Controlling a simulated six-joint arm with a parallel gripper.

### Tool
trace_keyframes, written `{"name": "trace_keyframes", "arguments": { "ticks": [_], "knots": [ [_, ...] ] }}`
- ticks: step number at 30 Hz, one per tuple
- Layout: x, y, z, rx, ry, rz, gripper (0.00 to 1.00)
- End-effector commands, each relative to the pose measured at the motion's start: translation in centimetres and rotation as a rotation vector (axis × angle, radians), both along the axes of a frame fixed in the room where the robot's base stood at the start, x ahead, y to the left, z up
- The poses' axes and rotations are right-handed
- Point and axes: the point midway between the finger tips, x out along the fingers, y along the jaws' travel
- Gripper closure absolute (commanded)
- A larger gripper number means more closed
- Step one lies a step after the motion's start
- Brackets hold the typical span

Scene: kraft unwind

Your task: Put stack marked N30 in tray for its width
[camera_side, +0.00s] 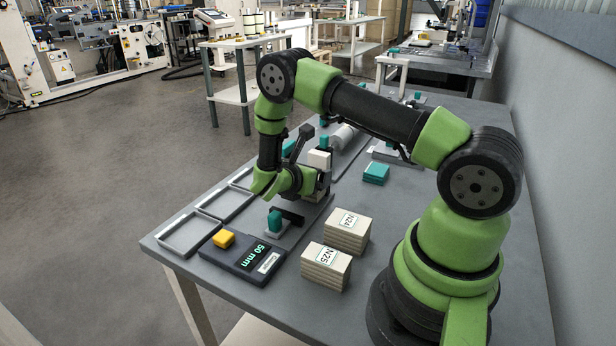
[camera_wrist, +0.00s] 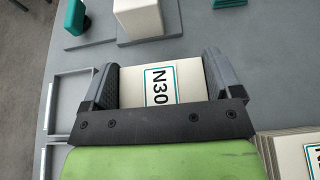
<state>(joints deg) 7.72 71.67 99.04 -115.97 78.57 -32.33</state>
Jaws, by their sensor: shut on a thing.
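The stack marked N30 (camera_wrist: 160,83) is a cream block with a teal-edged white label, seen in the wrist view. My gripper (camera_wrist: 160,80) is shut on it, one dark finger on each side. In the side view my gripper (camera_side: 302,172) is low over the middle of the table and mostly hides the stack. Several shallow grey trays stand in a row along the left edge, including a near tray (camera_side: 171,249) and one behind it (camera_side: 211,215). Tray rims also show at left in the wrist view (camera_wrist: 85,73). I cannot read any width marks on them.
Cream stacks marked N24 (camera_side: 347,236) and N25 (camera_side: 326,270) stand at the front right. A white block (camera_wrist: 137,18) on a grey base stands beyond my gripper.

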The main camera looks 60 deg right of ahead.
Motion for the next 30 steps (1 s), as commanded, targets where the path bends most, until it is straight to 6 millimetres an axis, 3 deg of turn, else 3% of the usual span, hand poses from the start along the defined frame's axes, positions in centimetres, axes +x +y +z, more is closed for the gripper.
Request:
{"name": "trace_keyframes", "arguments": {
  "ticks": [15,16,17,25,30],
  "knots": [
    [0.0,0.0,-1.3,0.000,0.000,0.000,0.43],
    [0.0,0.0,-1.2,0.000,0.000,0.001,0.08],
    [0.0,0.0,-1.2,0.000,0.000,0.001,0.02],
    [0.0,0.2,-1.1,0.000,0.000,0.001,0.00],
    [0.1,2.2,-0.2,-0.002,-0.002,0.007,0.00]
  ]
}}
